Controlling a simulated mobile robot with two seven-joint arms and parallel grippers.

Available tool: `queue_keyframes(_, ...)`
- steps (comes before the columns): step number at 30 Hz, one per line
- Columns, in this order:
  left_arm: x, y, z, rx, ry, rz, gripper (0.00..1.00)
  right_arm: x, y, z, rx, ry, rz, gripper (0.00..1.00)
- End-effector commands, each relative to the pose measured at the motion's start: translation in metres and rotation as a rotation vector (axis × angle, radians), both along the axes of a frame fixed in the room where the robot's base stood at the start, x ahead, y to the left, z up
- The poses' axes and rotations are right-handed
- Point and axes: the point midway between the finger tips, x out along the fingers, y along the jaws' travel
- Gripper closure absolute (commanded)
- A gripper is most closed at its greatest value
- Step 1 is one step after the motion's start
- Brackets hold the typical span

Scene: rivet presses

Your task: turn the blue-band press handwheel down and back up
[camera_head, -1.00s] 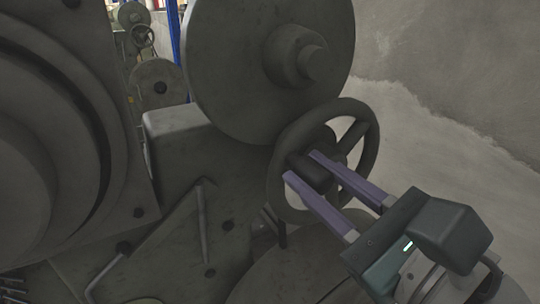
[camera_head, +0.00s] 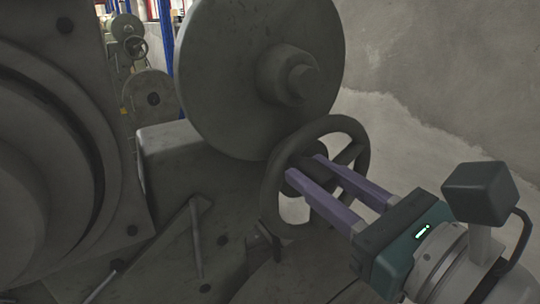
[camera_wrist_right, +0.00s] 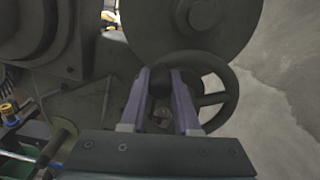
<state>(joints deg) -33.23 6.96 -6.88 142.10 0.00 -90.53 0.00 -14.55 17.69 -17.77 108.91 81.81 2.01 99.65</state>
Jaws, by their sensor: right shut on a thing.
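The dark grey handwheel (camera_head: 362,140) stands at the right of the press, below a large round disc. No blue band shows on the visible parts. My right gripper (camera_head: 306,169) reaches in from the lower right, its purple fingers shut on a dark handle piece in the wheel's middle. In the right wrist view the handwheel (camera_wrist_right: 232,88) lies behind the fingers, and the dark handle piece (camera_wrist_right: 160,84) sits between them. The fingers hide part of the wheel's hub and spokes. My left gripper is not in view.
The large disc (camera_head: 235,80) with its stub shaft is just above the wheel. A big press body (camera_head: 120,130) fills the left. A thin lever (camera_head: 197,240) stands below centre. More machines (camera_head: 150,95) and a blue post show behind. Plain floor and wall are at the right.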

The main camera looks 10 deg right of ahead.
Motion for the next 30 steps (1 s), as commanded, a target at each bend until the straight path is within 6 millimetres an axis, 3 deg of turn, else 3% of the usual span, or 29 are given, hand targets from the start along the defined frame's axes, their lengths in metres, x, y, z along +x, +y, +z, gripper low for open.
queue_keyframes(1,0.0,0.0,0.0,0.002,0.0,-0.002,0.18,0.001,-0.001,0.001,0.001,-0.002,-0.005,0.69)
queue_keyframes(9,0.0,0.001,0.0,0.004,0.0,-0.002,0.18,0.0,-0.001,0.0,0.0,-0.002,-0.003,0.41)
queue_keyframes(20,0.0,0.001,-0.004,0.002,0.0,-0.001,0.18,-0.008,-0.004,-0.002,-0.002,0.001,-0.002,0.41)
queue_keyframes(30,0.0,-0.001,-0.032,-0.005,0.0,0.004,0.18,-0.064,-0.024,-0.006,-0.003,0.002,-0.002,0.41)
